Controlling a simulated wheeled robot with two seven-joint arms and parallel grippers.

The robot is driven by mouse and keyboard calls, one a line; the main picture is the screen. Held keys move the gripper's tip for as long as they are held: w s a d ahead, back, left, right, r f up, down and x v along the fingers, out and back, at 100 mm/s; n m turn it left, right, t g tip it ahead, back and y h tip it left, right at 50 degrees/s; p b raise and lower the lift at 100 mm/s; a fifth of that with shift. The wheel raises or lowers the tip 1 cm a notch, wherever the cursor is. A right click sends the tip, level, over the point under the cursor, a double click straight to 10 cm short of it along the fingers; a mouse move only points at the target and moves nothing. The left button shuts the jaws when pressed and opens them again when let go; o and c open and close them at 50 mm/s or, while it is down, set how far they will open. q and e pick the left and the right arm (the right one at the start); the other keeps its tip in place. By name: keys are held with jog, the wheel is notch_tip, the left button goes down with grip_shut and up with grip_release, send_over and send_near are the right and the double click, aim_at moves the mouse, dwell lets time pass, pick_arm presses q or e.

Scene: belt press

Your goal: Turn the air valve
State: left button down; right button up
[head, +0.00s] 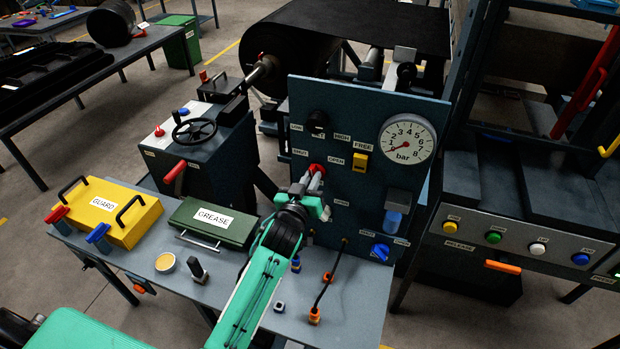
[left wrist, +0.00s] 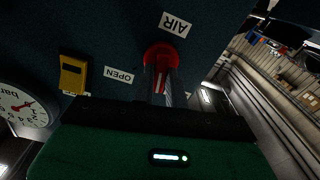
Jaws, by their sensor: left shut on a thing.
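The red air valve (head: 317,168) is on the upright dark panel (head: 352,105), between the SHUT and OPEN labels. In the left wrist view the red valve (left wrist: 164,50) sits beside the upside-down AIR label (left wrist: 177,24), with the OPEN label (left wrist: 118,75) to its left. My left gripper (head: 314,181) reaches up to the panel and is shut on the valve. Its fingers (left wrist: 160,80) hide part of the valve, so its exact angle is hard to read. My right gripper is not in view.
A pressure gauge (head: 407,140) has its needle at the low end. A yellow FREE switch (head: 361,162), a black knob (head: 318,121) and a blue knob (head: 381,251) share the panel. A green GREASE box (head: 212,222) and yellow GUARD (head: 103,211) lie on the bench left of my arm.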

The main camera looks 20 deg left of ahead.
pick_arm(q)
jog(key=shift+d+f+m+p, duration=0.1)
jog(key=shift+d+m+p, duration=0.05)
jog(key=shift+m, duration=1.7)
jog(key=shift+d+r+m+p, duration=0.1)
jog(key=shift+m+p, duration=0.1)
jog(key=shift+m, duration=1.6)
jog(key=shift+d+f+m+p, duration=0.1)
jog(key=shift+d+m+p, duration=0.05)
jog(key=shift+m, duration=1.7)
jog(key=c, duration=1.4)
grip_release()
jog(key=shift+c, duration=0.2)
jog(key=shift+s, duration=0.1)
